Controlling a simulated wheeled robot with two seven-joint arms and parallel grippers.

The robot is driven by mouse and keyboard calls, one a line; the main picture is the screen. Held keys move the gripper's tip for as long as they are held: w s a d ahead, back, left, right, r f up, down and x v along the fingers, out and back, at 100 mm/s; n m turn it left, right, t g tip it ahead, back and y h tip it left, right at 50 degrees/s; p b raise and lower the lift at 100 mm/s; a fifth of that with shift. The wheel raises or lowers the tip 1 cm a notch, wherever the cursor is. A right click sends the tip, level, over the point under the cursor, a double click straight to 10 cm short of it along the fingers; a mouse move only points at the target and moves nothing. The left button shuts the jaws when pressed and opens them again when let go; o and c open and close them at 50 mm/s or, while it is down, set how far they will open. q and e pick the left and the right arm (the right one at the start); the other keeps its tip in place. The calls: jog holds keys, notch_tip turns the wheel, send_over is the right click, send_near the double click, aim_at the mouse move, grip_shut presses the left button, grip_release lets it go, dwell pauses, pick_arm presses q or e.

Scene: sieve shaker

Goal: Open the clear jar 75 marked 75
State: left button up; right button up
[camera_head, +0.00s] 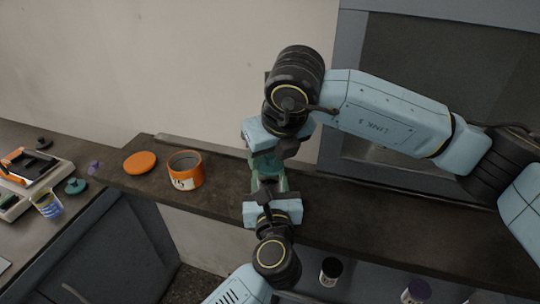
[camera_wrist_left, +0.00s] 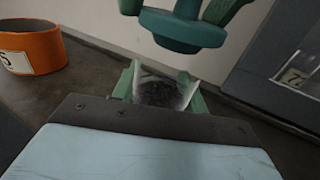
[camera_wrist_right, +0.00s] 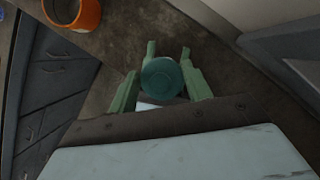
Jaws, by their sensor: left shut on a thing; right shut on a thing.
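The clear jar (camera_wrist_left: 163,93) stands between the fingers of my left gripper (camera_head: 270,187), which is shut on it. Its mouth is open and something dark shows inside; its marking cannot be read. The teal lid (camera_wrist_left: 182,30) is off the jar, held above it by my right gripper (camera_wrist_right: 160,85), with a clear gap between them in the left wrist view. In the right wrist view the lid (camera_wrist_right: 161,78) sits between the fingers. In the head view both are mostly hidden by the grippers.
An open orange jar (camera_head: 186,181) and an orange lid (camera_head: 140,162) are on the shelf (camera_head: 360,208) at left. A scale (camera_head: 28,177), a teal lid-like piece (camera_head: 75,186) and a small cup (camera_head: 48,204) are on the left counter. Dark-capped bottles (camera_head: 330,271) stand below.

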jog(key=shift+r, duration=2)
pick_arm(q)
jog(key=o, duration=1.5)
